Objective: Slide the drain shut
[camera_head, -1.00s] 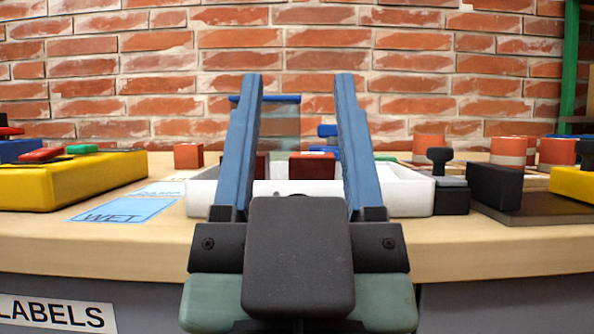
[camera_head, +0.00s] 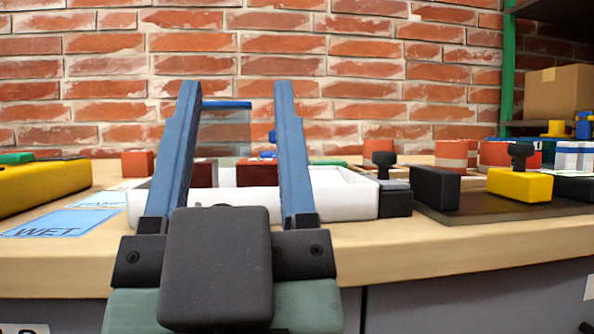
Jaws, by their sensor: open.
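A white tray (camera_head: 345,198) stands on the bench, partly hidden behind my gripper. At its right end is a small dark block with a grey top (camera_head: 395,198) and a black knob (camera_head: 384,160) just above or behind it. This looks like the drain's slide, but I cannot tell whether the drain is open or shut. My gripper (camera_head: 237,91) is open, with two blue fingers pointing up in the picture, in front of the tray and left of the knob. Nothing shows gripped. Dark red blocks (camera_head: 262,172) show in or behind the tray.
A blue WET card (camera_head: 60,223) and a yellow block (camera_head: 45,187) lie to the left. On the right, a dark mat (camera_head: 480,207) carries a black block (camera_head: 434,187) and a yellow block with a black knob (camera_head: 519,186). A brick wall stands behind; shelves are at far right.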

